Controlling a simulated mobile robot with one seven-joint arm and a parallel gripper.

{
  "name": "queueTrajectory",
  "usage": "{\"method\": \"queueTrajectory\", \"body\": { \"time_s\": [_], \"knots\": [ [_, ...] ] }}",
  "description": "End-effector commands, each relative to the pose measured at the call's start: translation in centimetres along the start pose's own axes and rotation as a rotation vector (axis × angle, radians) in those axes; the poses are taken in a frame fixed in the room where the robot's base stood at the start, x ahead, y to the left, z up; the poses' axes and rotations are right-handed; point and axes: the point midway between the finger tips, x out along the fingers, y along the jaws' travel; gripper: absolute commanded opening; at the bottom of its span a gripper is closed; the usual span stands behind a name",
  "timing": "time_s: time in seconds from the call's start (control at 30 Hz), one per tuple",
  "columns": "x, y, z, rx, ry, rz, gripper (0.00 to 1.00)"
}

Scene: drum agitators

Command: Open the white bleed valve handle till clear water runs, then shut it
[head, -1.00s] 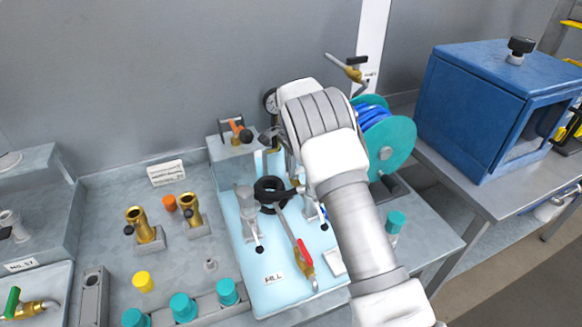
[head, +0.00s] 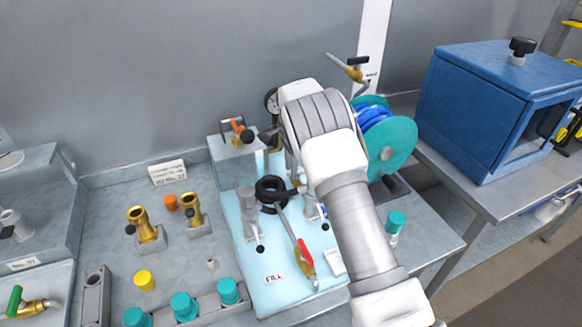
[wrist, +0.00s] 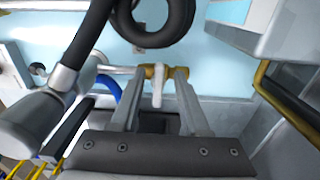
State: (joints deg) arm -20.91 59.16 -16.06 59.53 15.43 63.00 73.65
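In the wrist view, the white bleed valve handle (wrist: 157,90) sticks out from a small brass valve body (wrist: 152,72) on a thin grey pipe. My gripper (wrist: 160,76) is open around it, one finger on each side. A gap shows between the handle and each finger. In the head view, my arm hides the gripper and the white handle. No running water can be made out in either view.
A black hose loop (head: 271,189) and a red-handled valve (head: 306,257) lie on the pale blue board. A teal hose reel (head: 398,148) stands right of my arm. An orange-handled valve (head: 240,129) is at the back left. Brass fittings (head: 143,225) stand further left.

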Motion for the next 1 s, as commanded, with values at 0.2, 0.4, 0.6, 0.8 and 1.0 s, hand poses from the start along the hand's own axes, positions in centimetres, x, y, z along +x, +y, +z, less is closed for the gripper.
{"method": "queueTrajectory", "body": {
  "time_s": [0.2,0.4,0.6,0.8,1.0],
  "knots": [
    [0.1,0.1,0.0,-0.001,-0.001,0.002,0.46],
    [-1.1,0.0,0.0,-0.001,-0.001,0.0,0.46],
    [-5.1,-0.1,0.0,-0.001,0.0,-0.003,0.46],
    [-10.2,-0.1,0.0,-0.002,0.0,-0.003,0.46],
    [-14.5,-0.1,0.0,-0.001,0.001,-0.002,0.46]
  ]
}}
